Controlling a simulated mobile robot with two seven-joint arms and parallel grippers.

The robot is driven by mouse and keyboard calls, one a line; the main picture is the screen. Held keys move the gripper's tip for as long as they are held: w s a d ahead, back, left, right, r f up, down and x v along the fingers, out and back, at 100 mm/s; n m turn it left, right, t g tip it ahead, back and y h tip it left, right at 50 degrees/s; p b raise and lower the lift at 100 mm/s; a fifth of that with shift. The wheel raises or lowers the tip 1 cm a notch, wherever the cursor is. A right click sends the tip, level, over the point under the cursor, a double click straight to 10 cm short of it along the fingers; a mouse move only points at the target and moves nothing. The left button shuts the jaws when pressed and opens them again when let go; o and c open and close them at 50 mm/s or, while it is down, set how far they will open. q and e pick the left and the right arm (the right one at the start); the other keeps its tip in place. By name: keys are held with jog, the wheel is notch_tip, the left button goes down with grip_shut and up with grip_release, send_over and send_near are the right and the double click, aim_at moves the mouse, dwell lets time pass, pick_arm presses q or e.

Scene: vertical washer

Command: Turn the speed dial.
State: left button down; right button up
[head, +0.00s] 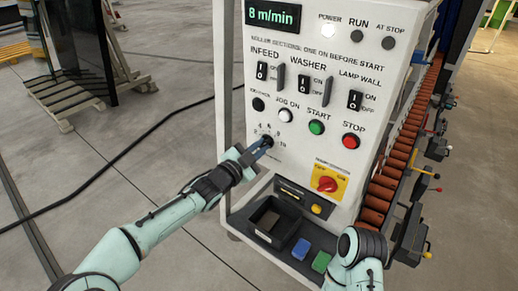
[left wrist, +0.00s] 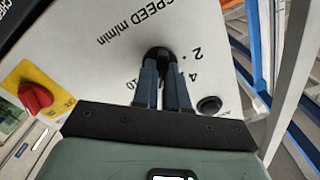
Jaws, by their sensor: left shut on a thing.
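The speed dial (left wrist: 158,54) is a black knob on the white control panel (head: 335,60), ringed by numbers, with "SPEED m/min" printed beside it. My left gripper (left wrist: 162,65) is shut on the dial, a blue finger on either side of it. In the head view the left gripper (head: 266,142) reaches the dial from the lower left, and its fingers hide most of the knob. The display (head: 272,16) at the top of the panel reads 8 m/min. Part of my right arm shows at the lower right of the head view; its gripper is not visible.
Above the dial are a black button (head: 257,104), a white button (head: 285,115), a green START button (head: 316,127) and a red STOP button (head: 351,141). A red rotary switch (head: 327,184) on a yellow plate sits to the right. A shelf with an open black box (head: 274,220) projects below.

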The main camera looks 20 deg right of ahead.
dwell(0.4)
pick_arm(q)
jog(key=c, duration=1.2)
grip_release()
jog(key=shift+o, duration=0.2)
jog(key=b+v, duration=0.2)
jog(key=v, duration=1.1)
jog(key=shift+s, duration=0.15)
pick_arm(e)
jog(key=f, duration=0.1)
jog(key=s+f, duration=0.1)
jog(key=f, duration=0.1)
jog(key=shift+s, duration=0.2)
pick_arm(q)
jog(key=shift+a, duration=0.1)
